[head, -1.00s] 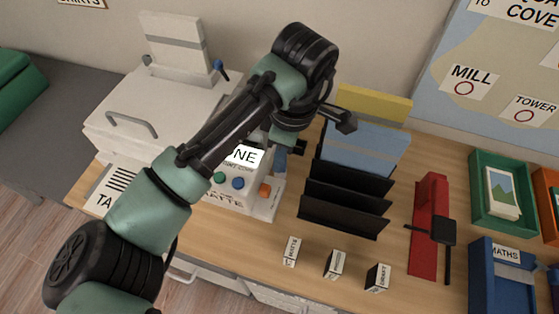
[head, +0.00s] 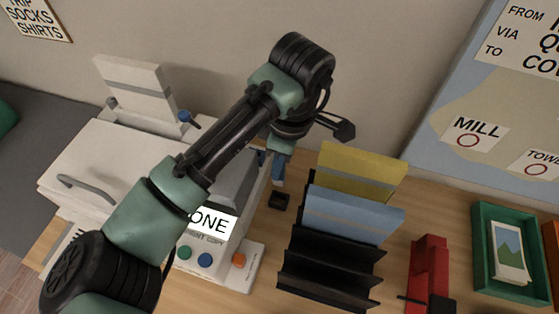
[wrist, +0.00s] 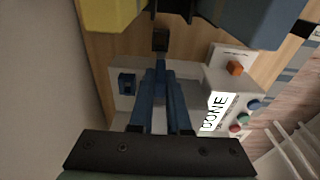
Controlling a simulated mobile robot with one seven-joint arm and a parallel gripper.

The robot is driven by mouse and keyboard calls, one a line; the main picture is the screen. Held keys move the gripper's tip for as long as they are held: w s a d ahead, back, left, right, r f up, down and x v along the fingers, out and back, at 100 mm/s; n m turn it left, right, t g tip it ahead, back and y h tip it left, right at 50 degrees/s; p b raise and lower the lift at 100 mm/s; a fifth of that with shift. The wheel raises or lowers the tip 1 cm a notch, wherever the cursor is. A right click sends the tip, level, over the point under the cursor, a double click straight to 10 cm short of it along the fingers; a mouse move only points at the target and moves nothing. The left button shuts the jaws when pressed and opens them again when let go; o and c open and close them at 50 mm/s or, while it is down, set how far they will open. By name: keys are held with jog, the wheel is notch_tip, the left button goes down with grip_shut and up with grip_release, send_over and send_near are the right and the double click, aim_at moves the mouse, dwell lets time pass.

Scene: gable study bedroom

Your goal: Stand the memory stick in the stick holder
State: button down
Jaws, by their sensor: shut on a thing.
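My gripper (head: 278,182) points down beside the right side of the copier, just behind and above a small dark block with an opening, which looks like the stick holder (head: 280,201). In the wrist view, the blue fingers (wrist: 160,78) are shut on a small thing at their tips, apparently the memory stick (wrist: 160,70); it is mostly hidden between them. The holder (wrist: 160,39) stands on the wood just beyond the fingertips, apart from them as far as I can tell.
The white copier (head: 225,258) with its "DONE" screen stands close left. A black rack (head: 330,275) with blue and yellow folders stands close right. A dark blue slotted block (wrist: 127,83) is beside the fingers. A red stapler-like tool (head: 428,270) and green tray (head: 515,285) are farther right.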

aim_at(280, 184)
jog(key=shift+r+p, duration=0.15)
jog(key=shift+p, duration=0.55)
jog(key=shift+f+b, duration=1.4)
jog(key=shift+f, duration=1.7)
jog(key=shift+p, duration=1.55)
jog(key=shift+f+b, duration=0.45)
jog(key=shift+f, duration=1.35)
jog(key=c, duration=0.8)
grip_release()
jog(key=shift+r, duration=0.1)
jog(key=r, duration=0.2)
jog(key=r+p, duration=0.1)
jog(key=r, duration=0.2)
jog(key=d+r, duration=0.1)
jog(key=r, duration=0.1)
jog(key=shift+s+r, duration=0.1)
jog(key=shift+r, duration=0.1)
